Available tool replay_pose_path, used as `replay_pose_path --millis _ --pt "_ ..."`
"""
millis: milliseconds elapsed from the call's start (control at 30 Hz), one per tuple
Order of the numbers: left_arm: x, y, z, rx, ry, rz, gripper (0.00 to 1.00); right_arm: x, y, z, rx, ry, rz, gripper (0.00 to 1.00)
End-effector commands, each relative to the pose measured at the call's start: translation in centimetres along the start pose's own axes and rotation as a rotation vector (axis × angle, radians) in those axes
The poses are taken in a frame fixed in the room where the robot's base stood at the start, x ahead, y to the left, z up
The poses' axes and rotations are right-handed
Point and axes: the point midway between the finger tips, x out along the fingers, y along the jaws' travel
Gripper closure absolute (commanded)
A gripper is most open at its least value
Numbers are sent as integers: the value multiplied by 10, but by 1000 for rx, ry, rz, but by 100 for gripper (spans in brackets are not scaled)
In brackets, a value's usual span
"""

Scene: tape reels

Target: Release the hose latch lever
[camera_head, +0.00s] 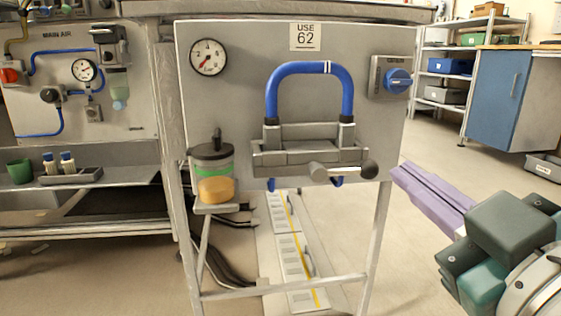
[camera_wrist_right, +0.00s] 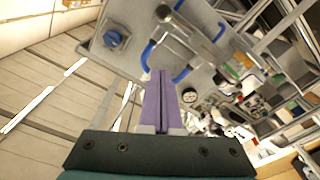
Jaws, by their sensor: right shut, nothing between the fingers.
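The hose latch (camera_head: 310,150) is a grey metal clamp on the front panel, under a blue U-shaped hose (camera_head: 311,70). Its lever (camera_head: 340,171) is a short metal bar lying roughly level along the latch's lower edge, with a dark round knob (camera_head: 369,169) at its right end. My right gripper (camera_head: 398,170) has long purple fingers, shut and empty. In the head view its tips are just right of the knob and of the panel edge; contact is not visible. The wrist view shows the shut fingers (camera_wrist_right: 160,76) pointing toward the panel and hose. My left gripper is out of view.
The panel (camera_head: 230,110) also carries a gauge (camera_head: 208,57), a blue rotary knob (camera_head: 397,80) and a "USE 62" label (camera_head: 305,36). A jar (camera_head: 213,172) with amber contents stands on a small shelf at left.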

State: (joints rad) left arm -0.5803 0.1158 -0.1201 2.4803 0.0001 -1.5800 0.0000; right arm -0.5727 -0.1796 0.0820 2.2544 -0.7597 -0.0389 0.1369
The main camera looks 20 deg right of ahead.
Motion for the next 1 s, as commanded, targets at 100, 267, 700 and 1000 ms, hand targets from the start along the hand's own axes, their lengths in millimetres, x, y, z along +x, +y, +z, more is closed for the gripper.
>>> replay_pose_path --millis 100,267,700,1000 --pt "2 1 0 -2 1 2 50 8 -1 0 -1 5 -1 100" --pt "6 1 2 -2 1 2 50 33 -1 0 -2 8 -1 100" --pt "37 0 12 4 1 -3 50 104 -4 22 -4 -1 -1 100" --pt "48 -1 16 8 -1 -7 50 109 -1 40 0 -1 -1 100"
